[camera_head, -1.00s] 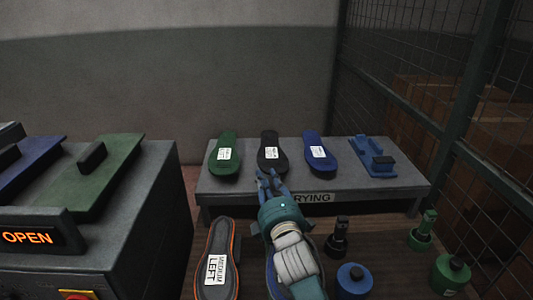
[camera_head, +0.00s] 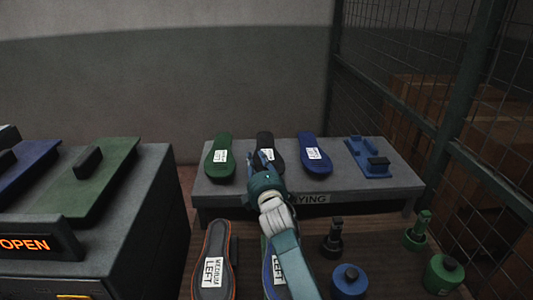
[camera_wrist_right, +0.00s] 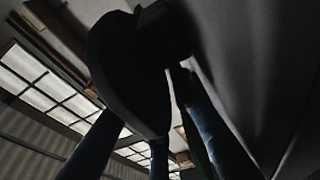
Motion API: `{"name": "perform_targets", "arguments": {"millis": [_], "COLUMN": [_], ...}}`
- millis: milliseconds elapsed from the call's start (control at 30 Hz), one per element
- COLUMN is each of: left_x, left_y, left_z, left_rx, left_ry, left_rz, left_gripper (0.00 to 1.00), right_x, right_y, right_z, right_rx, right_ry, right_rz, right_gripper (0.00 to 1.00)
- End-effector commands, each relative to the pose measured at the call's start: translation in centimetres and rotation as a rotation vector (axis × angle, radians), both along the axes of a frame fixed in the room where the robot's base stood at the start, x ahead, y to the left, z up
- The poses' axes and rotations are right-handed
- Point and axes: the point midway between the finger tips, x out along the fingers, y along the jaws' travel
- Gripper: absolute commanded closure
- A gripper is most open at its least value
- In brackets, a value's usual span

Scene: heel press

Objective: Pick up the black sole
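The black sole (camera_head: 264,140) lies on the grey drying rack between a green sole (camera_head: 219,160) and a blue sole (camera_head: 313,155). My right gripper (camera_head: 264,157) is at the near end of the black sole, its blue fingers spread and covering part of that end and its label. In the right wrist view the sole is a dark rounded shape (camera_wrist_right: 125,70) in front of the spread fingers (camera_wrist_right: 155,150). I cannot tell whether the fingers touch it. My left gripper is not in view.
The drying rack (camera_head: 400,186) also bears a blue block-like piece (camera_head: 371,160) at right. Two shoe pieces labelled left, one black with an orange edge (camera_head: 214,270), lie in front. A press (camera_head: 110,240) stands at left; a wire fence (camera_head: 470,100) is at right.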

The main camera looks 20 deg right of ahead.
Motion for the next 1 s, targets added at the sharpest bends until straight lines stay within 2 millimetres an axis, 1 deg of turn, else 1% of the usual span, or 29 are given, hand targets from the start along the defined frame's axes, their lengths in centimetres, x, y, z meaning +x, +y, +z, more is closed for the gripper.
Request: {"name": "perform_targets", "arguments": {"millis": [167,200,267,300,633,767,867,967,1000], "left_x": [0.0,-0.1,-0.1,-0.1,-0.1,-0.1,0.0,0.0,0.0], "left_y": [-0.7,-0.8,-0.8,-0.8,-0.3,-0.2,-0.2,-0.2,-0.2], "left_z": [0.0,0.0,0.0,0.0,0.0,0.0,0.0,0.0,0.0], "left_rx": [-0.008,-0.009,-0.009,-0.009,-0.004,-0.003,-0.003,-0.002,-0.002], "left_ry": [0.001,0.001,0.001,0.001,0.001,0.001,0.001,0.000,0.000], "left_rz": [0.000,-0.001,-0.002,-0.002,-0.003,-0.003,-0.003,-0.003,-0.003], "left_gripper": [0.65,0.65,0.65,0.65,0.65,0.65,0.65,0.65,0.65], "right_x": [0.0,0.0,0.0,0.0,0.0,0.0,0.0,0.0,0.0], "right_y": [0.0,0.0,0.0,0.0,0.0,0.0,0.0,0.0,-0.1], "right_z": [0.0,0.0,0.0,0.0,0.1,0.6,1.6,3.2,4.1], "right_rx": [0.000,0.000,0.000,0.000,0.000,-0.002,-0.003,-0.004,-0.005], "right_ry": [0.000,0.000,0.000,0.000,-0.001,-0.003,-0.005,-0.007,-0.008], "right_rz": [0.000,0.000,0.000,0.000,0.000,0.000,0.000,0.000,0.000], "right_gripper": [0.78,0.86,0.98,1.00,1.00,1.00,1.00,1.00,1.00]}}
